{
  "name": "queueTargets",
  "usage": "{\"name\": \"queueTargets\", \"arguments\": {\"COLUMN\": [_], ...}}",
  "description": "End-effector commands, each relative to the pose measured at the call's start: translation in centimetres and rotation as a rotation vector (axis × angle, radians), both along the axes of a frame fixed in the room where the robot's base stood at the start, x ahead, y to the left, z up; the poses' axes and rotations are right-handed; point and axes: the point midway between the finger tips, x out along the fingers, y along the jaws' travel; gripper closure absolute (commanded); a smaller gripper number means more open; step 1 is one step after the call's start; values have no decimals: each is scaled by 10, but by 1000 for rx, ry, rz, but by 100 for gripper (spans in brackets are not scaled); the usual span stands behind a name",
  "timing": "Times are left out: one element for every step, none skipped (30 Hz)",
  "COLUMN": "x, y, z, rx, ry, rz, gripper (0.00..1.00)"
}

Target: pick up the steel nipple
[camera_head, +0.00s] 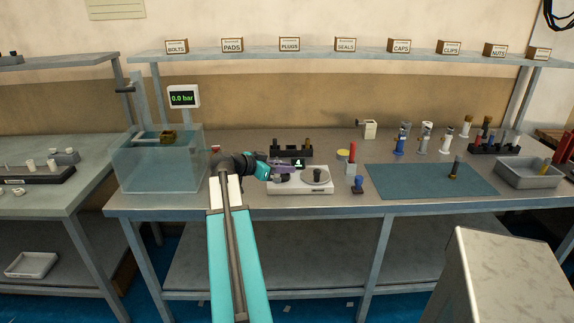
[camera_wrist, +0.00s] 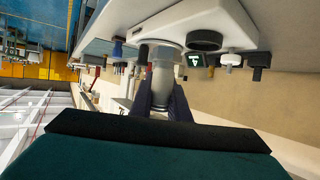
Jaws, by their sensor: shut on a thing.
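The steel nipple (camera_wrist: 162,82) is a grey metal cylinder between the two dark fingers of my gripper (camera_wrist: 165,97) in the wrist view. The fingers are shut on it, one on each side. In the head view my gripper (camera_head: 286,173) is over the left part of the white bench device (camera_head: 300,187). The nipple cannot be clearly made out there.
A dark cylinder (camera_head: 317,174) stands on the device's round plate. A black rack (camera_head: 291,151) is just behind; a red post (camera_head: 352,153) and a blue part (camera_head: 358,184) stand to the right. A clear water tank (camera_head: 158,165) is to the left. The blue-green mat (camera_head: 410,182) has free room.

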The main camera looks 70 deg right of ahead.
Motion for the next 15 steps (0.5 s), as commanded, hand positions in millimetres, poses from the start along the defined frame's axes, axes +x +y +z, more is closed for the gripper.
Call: {"name": "queueTargets", "arguments": {"x": [-3, -4, -4, -5, -5, -6, -7, -8, -8, -9, -9, -10, -10, -10, -10], "y": [11, 15, 20, 24, 28, 32, 36, 39, 43, 45, 48, 51, 53, 54, 56], "z": [-1, 0, 0, 1, 1, 2, 2, 3, 3, 3, 4, 4, 4, 4, 5], "rx": [0, 0, -1, -2, -2, -2, -2, -2, -2, -1, -1, -1, -1, -1, -1], "ry": [0, 0, -1, -1, -1, -1, -1, -1, -1, -1, -1, -1, -1, -1, -1], "rz": [1, 0, 1, 1, 1, 1, 1, 1, 1, 0, 0, 0, 0, 0, 0], "gripper": [100, 100, 100, 100, 100, 100, 100, 100, 100, 100, 100, 100, 100, 100, 100]}}
